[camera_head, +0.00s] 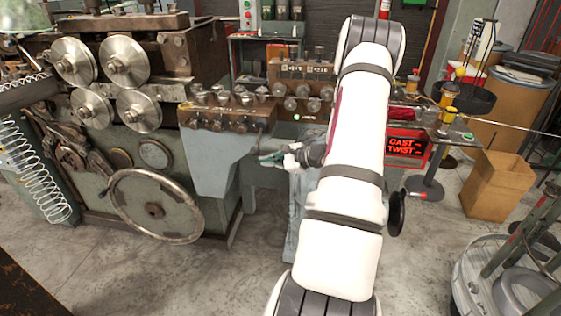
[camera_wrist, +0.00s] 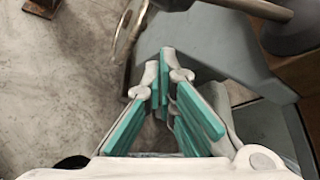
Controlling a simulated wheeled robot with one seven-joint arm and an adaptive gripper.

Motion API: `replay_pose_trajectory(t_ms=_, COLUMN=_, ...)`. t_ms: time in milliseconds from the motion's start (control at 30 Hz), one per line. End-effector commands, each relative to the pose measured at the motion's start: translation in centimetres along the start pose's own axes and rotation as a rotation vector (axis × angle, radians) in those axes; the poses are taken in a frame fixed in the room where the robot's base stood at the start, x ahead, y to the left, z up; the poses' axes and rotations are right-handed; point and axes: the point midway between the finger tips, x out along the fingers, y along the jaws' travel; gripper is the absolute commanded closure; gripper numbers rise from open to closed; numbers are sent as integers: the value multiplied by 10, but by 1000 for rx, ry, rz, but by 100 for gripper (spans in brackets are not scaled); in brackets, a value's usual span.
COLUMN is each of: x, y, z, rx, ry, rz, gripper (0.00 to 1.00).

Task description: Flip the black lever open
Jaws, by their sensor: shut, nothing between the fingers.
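My gripper (camera_head: 265,158) is in front of the coiling machine's blue-grey pedestal, below its row of small rollers and knobs. In the wrist view, its green-padded fingers (camera_wrist: 160,68) are closed together at the tips with nothing between them. A dark grey rod (camera_wrist: 245,8) runs across the top right of the wrist view into a thick rounded end (camera_wrist: 290,28). It is beyond the fingertips and apart from them. I cannot tell whether this rod is the black lever. I cannot pick out the lever in the head view, where my white arm hides part of the machine.
The machine's large handwheel (camera_head: 155,206) stands left of my gripper, and its rim (camera_wrist: 130,28) shows in the wrist view. A red-lit sign (camera_head: 405,147), a cardboard box (camera_head: 497,187) and a wire reel (camera_head: 500,280) are at the right. The floor in front is clear.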

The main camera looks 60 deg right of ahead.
Motion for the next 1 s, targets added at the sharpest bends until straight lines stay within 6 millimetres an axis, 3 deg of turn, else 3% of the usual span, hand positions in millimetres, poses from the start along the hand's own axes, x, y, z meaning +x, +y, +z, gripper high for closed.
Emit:
replay_pose_trajectory(t_ms=233, x=-12, y=-2, z=23, rx=-1, ry=2, rz=-2, gripper=100)
replay_pose_trajectory(t_ms=1000, x=-16, y=-1, z=31, rx=48, ry=2, rz=27, gripper=100)
